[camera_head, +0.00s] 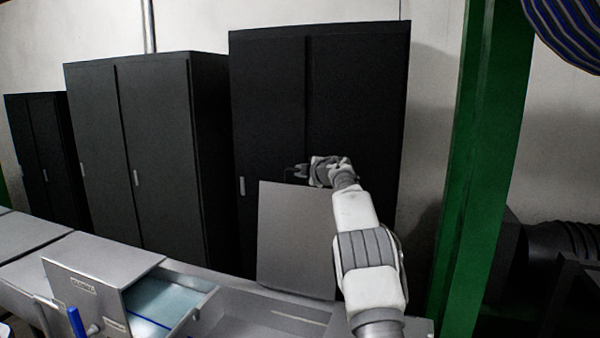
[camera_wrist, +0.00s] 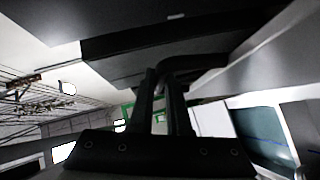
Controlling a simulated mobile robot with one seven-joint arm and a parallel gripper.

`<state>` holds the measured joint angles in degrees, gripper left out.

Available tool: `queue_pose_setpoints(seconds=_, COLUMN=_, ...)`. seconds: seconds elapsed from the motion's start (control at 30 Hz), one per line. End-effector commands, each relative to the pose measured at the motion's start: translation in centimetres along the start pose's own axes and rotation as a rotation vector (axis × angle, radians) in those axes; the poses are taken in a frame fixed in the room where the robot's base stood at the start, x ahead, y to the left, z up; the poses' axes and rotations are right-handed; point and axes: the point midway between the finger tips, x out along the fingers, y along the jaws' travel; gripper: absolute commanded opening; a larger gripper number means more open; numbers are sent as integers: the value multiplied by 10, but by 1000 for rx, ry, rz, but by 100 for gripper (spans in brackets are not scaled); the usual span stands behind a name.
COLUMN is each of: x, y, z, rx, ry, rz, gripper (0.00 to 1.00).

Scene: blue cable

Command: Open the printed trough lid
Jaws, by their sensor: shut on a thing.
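The trough lid (camera_head: 295,238) is a flat grey panel standing nearly upright at the back of the open grey trough (camera_head: 245,325). My gripper (camera_head: 297,171) is at the top edge of the lid, shut on a thin dark handle (camera_head: 287,176) there. In the wrist view my gripper's two dark fingers (camera_wrist: 163,85) close around the dark curved handle (camera_wrist: 195,62). The exact grip is dim and partly hidden. My arm covers the lid's lower right and part of the trough.
Tall black cabinets (camera_head: 270,120) stand behind, and a green post (camera_head: 480,170) rises on the right.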

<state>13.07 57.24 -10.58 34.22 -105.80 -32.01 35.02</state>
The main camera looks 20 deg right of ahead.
Motion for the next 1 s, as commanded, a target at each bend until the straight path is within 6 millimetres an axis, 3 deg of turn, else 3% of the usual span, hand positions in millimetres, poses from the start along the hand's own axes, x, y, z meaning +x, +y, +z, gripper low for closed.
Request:
queue_pose_setpoints(seconds=0.3, x=0, y=2, z=-1, rx=1, ry=1, rz=3, gripper=0)
queue_pose_setpoints(seconds=0.33, x=0, y=2, z=-1, rx=1, ry=1, rz=4, gripper=20)
queue_pose_setpoints(seconds=0.47, x=0, y=2, z=-1, rx=1, ry=1, rz=3, gripper=44)
queue_pose_setpoints(seconds=0.8, x=-1, y=0, z=0, rx=0, ry=0, rz=1, gripper=45)
queue_pose_setpoints(seconds=1.0, x=-11, y=-1, z=0, rx=0, ry=0, rz=1, gripper=45)
